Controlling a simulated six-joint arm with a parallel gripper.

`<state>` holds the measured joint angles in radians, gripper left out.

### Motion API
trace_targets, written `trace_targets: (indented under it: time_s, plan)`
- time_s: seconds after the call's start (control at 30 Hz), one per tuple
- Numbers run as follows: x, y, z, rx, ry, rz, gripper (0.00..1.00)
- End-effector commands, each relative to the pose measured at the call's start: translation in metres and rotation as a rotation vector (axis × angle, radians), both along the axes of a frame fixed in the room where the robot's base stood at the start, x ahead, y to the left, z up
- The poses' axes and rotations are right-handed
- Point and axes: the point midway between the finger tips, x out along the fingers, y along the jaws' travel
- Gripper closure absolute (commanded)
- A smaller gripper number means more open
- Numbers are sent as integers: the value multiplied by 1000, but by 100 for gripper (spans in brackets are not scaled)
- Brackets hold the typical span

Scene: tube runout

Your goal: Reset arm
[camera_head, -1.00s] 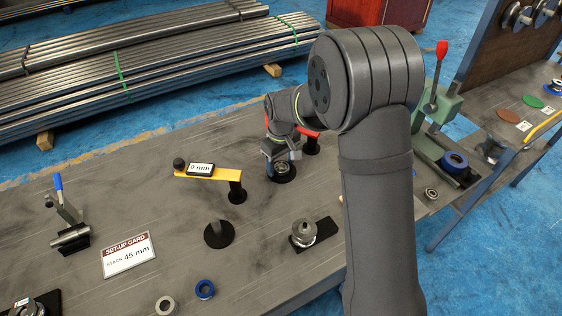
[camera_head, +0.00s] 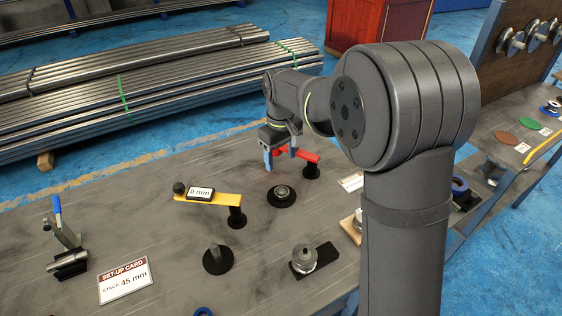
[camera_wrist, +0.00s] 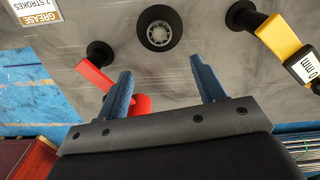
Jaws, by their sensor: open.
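My gripper (camera_head: 280,158) is open and empty in the head view, raised above the far part of the grey bench (camera_head: 120,215). Its two blue fingers also show spread apart in the wrist view (camera_wrist: 165,85). A bearing on a round black base (camera_head: 281,195) stands on the bench below and in front of the fingers, apart from them; it also shows in the wrist view (camera_wrist: 158,33). A red arm on a black post (camera_head: 300,155) is just behind and right of the fingers. A yellow arm with a "0 mm" display (camera_head: 207,196) stands to the left.
A black peg on a round base (camera_head: 217,258) and a metal part on a black plate (camera_head: 308,258) stand nearer. A set-up card reading "STACK 45 mm" (camera_head: 126,280) and a blue-handled clamp (camera_head: 65,240) are at left. Steel tubes (camera_head: 120,95) lie beyond the bench.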

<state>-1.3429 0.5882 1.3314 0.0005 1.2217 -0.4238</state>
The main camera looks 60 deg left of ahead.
Motion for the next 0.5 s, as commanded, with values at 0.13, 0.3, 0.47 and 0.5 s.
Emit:
trace_targets:
  time_s: [0.13,0.3,0.47,0.5]
  plan:
    - [0,0,0,0,0,0,37]
    - [0,0,-3,-1,1,0,37]
    - [0,0,-18,-3,0,0,37]
    - [0,-1,-25,-4,1,0,37]
